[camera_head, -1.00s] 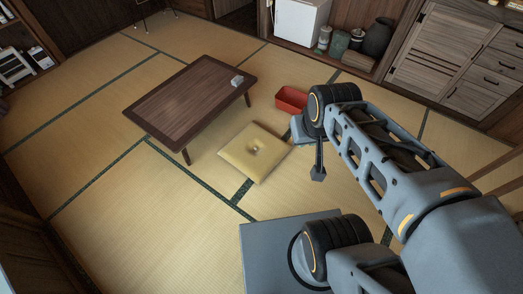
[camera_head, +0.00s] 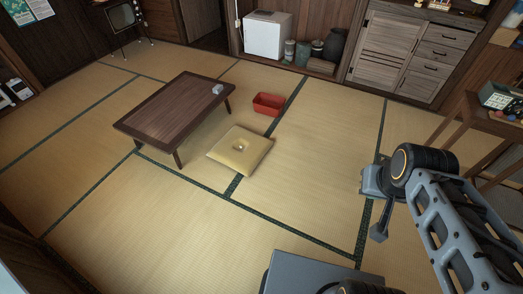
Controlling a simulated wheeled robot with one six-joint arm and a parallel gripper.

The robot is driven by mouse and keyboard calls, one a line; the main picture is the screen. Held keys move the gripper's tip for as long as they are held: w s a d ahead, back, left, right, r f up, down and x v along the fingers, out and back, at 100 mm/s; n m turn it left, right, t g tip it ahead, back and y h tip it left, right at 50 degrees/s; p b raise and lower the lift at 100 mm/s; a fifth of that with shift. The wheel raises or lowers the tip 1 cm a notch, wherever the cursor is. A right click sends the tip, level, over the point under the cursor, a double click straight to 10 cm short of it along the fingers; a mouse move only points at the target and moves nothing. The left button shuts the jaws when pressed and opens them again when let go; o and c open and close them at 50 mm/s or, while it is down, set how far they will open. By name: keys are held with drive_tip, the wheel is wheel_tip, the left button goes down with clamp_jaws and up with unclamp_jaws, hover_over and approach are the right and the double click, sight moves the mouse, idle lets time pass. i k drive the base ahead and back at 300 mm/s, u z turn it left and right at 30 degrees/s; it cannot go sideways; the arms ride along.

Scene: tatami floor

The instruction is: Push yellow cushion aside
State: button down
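The yellow cushion (camera_head: 240,151) lies flat on the tatami floor, just right of the low wooden table (camera_head: 175,108). A small round thing sits at its centre; I cannot tell what it is. My gripper (camera_head: 378,233) hangs from the end of my arm at the right, low in the picture. It is well apart from the cushion, with open floor between them. The fingers are too small and dark to tell whether they are open or shut.
A red bin (camera_head: 268,105) stands behind the cushion. A small grey object (camera_head: 218,89) sits on the table's corner. A white fridge (camera_head: 268,34) and a wooden cabinet (camera_head: 410,50) line the back wall. A side table (camera_head: 484,122) stands at the right. Floor in front of the cushion is clear.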

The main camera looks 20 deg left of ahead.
sight(241, 149)
drive_tip(key=z, duration=0.05)
drive_tip(key=i, duration=1.15)
drive_tip(key=u, duration=0.5)
drive_tip(key=i, duration=0.95)
drive_tip(key=u, duration=1.55)
drive_tip(key=i, duration=0.7)
drive_tip(key=u, duration=0.75)
